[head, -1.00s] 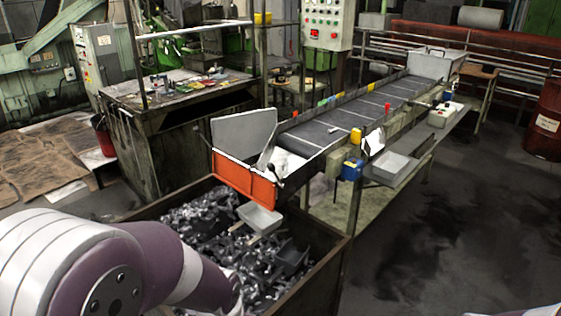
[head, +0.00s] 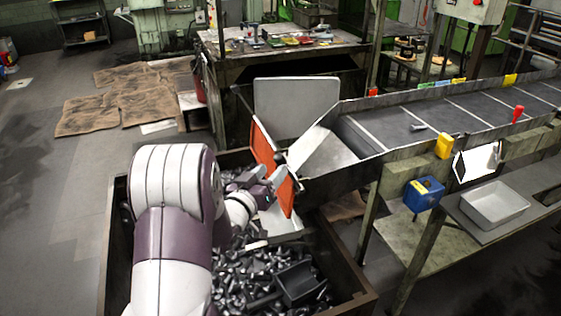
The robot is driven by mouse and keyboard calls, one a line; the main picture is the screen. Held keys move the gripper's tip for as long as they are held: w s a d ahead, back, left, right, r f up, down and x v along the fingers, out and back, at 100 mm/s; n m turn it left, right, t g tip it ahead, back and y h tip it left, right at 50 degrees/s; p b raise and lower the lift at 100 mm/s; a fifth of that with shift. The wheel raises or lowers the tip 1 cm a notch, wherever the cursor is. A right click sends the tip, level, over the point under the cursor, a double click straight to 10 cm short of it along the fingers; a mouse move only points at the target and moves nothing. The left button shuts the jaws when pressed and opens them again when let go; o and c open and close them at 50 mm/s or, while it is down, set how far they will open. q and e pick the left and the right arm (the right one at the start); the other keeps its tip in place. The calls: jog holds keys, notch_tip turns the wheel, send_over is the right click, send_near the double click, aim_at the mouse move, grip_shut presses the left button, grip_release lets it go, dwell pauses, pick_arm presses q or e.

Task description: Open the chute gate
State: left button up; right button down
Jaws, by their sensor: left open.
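The orange chute gate (head: 264,150) stands at the left end of the conveyor chute (head: 335,160), above a bin of metal parts. Its lower part (head: 286,198) shows beyond my gripper. The panel runs across the chute's end; I cannot tell whether it has swung at all. My left gripper (head: 273,186) is open at the outer face of the gate, in front of its middle. The fingers overlap the gate in the picture, and I cannot tell whether they touch it. A small dark knob (head: 280,158) shows by the gate. My right gripper is not in view.
The rusty bin (head: 340,262) below holds many metal parts and a grey scoop (head: 300,284). A grey upright panel (head: 297,105) stands behind the chute end. A blue box (head: 423,194) and a grey tray (head: 494,204) sit to the right.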

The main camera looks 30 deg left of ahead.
aim_at(277, 162)
pick_arm(q)
jog(key=w, duration=0.4)
jog(key=shift+r, duration=0.2)
jog(key=shift+w+r+p, duration=0.2)
jog(key=shift+w+p, duration=0.15)
jog(key=shift+w, duration=0.05)
jog(key=shift+w+a+f, duration=0.1)
jog(key=shift+w+f, duration=0.1)
jog(key=shift+w, duration=0.3)
jog(key=shift+s+r, duration=0.1)
jog(key=shift+s, duration=0.05)
jog(key=c, duration=0.5)
grip_shut()
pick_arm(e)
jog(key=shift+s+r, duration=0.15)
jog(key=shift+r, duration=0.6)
